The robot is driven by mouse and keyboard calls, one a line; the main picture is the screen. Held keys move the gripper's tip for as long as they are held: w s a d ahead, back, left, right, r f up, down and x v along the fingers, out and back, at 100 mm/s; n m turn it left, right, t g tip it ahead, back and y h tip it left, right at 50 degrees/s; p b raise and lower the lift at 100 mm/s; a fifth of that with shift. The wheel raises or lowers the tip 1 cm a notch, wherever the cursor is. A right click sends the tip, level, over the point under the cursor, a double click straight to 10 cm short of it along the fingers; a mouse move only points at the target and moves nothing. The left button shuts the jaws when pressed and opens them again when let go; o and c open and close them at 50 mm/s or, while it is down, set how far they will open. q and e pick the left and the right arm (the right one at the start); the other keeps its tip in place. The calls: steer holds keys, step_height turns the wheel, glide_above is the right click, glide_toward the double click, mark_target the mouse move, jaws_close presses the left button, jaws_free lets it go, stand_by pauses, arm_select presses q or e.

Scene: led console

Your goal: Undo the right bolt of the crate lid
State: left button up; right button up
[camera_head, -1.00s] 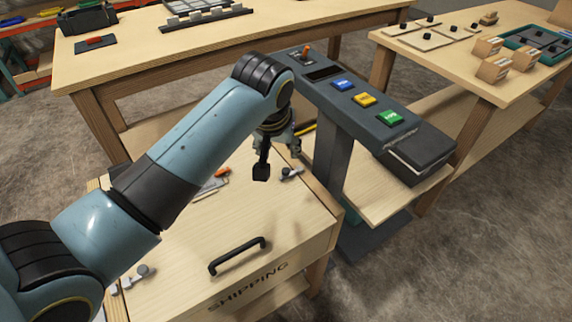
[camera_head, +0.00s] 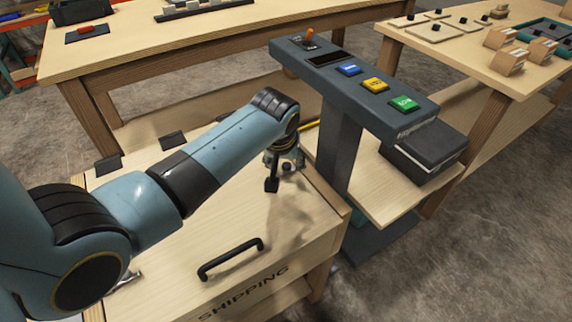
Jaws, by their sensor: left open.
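The crate lid (camera_head: 275,222) is pale wood with a black handle (camera_head: 231,259) near its front edge. The right bolt (camera_head: 289,166) is a small grey metal fitting near the lid's right edge, partly hidden by my gripper. My left gripper (camera_head: 277,178) points down at this bolt with its jaws open. One dark finger shows on the left side of the bolt; the other finger is hard to make out. I cannot tell whether it touches the bolt. The left bolt (camera_head: 129,279) is mostly hidden behind my left arm. My right gripper is not in view.
A console (camera_head: 350,85) with blue, yellow and green buttons and an orange-tipped lever stands close to the crate's right side. A dark box (camera_head: 425,150) sits on the shelf beside it. A workbench (camera_head: 220,40) stands behind; a table with blocks (camera_head: 450,62) is at right.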

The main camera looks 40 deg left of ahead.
arm_select(q)
steer(key=shift+w+a+f, duration=0.1)
steer(key=shift+f, duration=0.25)
jaws_close()
